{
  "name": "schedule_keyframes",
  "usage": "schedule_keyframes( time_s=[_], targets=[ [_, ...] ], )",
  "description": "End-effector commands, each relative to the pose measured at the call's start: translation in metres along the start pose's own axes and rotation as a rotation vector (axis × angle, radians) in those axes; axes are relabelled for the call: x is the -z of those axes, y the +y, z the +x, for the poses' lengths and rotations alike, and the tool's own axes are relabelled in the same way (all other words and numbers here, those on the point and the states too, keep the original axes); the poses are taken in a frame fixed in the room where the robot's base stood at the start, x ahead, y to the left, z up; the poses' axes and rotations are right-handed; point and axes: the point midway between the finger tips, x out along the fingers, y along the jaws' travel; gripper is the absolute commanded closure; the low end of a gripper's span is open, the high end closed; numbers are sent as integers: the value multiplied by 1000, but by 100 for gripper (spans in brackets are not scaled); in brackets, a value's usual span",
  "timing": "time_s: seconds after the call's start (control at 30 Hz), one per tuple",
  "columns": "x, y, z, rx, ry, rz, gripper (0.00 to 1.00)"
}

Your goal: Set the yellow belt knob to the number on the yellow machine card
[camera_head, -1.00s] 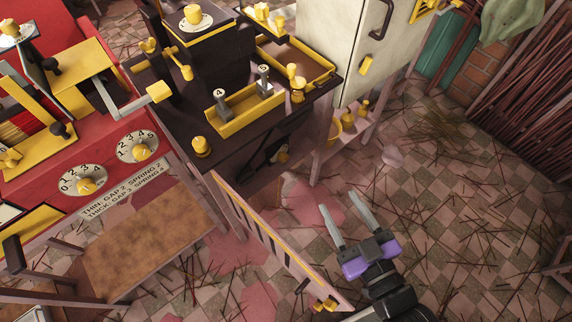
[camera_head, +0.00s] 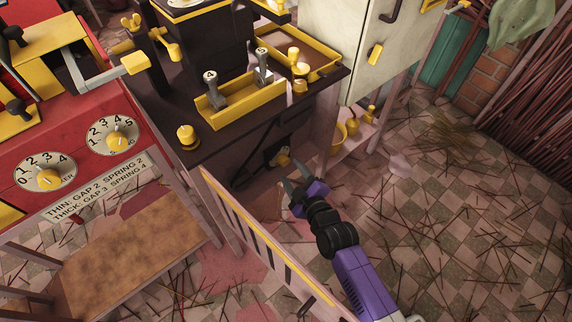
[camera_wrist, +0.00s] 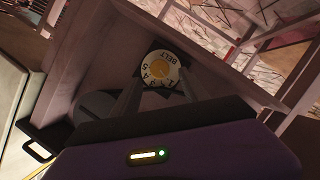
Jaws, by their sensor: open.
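The yellow belt knob (camera_head: 283,161) is on the front of the dark machine, below its top. In the wrist view the yellow knob (camera_wrist: 160,70) sits in the middle of a white dial (camera_wrist: 164,56) marked BELT, with numbers around its rim, appearing upside down. I cannot tell which number it points at. My gripper (camera_head: 297,179) is open, just in front of the dial. In the wrist view its two fingers reach toward either side of the dial; contact cannot be told. I cannot make out a yellow machine card.
A red machine with two dials (camera_head: 45,171) and a white THIN/THICK label (camera_head: 97,187) stands at left. A slatted pink rail (camera_head: 262,240) runs left of my arm. A yellow tray (camera_head: 238,112) holds two numbered levers. The floor at right is clear apart from twigs.

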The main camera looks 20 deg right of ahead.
Motion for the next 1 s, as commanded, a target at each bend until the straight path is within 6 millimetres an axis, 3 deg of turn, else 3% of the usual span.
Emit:
schedule_keyframes(
  time_s=[0.1, 0.3, 0.7, 0.73, 1.0],
  targets=[
    [0, 0, 21, -1, 1, 1, 47],
    [0, 0, 45, -1, 1, 1, 47],
    [0, 0, 53, -1, 1, 2, 47],
    [0, 0, 53, -1, 1, 2, 49],
    [0, 0, 53, 0, 1, 2, 100]
  ],
)
